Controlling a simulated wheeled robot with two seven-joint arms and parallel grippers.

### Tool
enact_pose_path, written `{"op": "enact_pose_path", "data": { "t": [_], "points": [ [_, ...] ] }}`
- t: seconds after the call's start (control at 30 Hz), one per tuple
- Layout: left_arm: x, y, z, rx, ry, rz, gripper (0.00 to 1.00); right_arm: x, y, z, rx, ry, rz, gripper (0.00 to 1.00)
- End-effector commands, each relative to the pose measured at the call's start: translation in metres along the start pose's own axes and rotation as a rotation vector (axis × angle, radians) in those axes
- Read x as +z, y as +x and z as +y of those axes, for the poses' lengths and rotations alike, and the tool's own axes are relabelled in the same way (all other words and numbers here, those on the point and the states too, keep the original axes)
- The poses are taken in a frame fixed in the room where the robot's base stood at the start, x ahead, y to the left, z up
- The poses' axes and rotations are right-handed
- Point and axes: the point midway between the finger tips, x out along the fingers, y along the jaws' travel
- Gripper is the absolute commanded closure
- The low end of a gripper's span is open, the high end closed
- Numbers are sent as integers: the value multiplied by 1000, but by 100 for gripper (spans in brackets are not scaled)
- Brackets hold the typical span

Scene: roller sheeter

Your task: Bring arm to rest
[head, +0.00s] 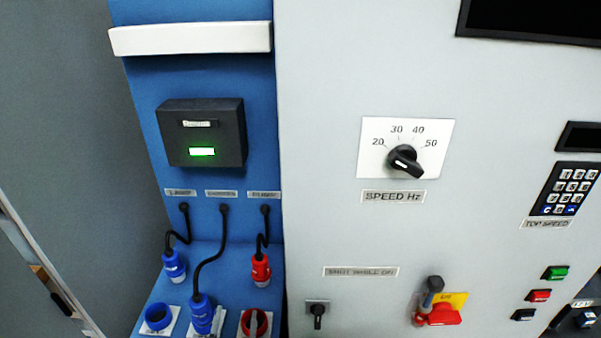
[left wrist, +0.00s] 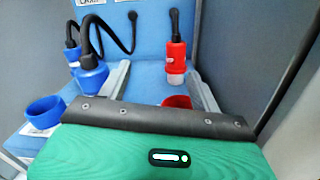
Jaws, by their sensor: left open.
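My left gripper (head: 238,324) shows only as grey fingertips at the bottom edge of the head view. In the left wrist view its two fingers (left wrist: 160,82) are spread apart, with nothing between them. One finger is close beside the middle blue plug (head: 200,312), which also shows in the wrist view (left wrist: 91,76). The other overlaps the red socket (head: 263,318) in the head view. The middle plug stands at its socket plate; its lower end is partly hidden. My right gripper is in neither view.
A blue plug (head: 174,266) and a red plug (head: 261,270) hang from cables on the blue panel (head: 200,80). An open blue socket (head: 158,317) is at left. A black box (head: 202,132) has a lit green display. A speed knob (head: 404,160) and red-yellow switch (head: 440,312) are right.

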Motion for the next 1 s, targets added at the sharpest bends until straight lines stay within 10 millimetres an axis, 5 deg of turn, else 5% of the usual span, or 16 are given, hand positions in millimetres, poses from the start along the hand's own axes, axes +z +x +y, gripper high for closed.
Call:
{"op": "enact_pose_path", "data": {
  "t": [0.37,0.63,0.77,1.0],
  "points": [
    [36,-23,-32,-285,538,-145,36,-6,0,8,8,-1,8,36],
    [32,-74,-55,-647,1284,-304,36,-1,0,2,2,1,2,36],
    [14,-104,-48,-849,1638,-360,36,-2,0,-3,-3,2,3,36],
    [-21,-159,-3,-1263,2149,-412,36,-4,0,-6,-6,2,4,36]
  ]
}}
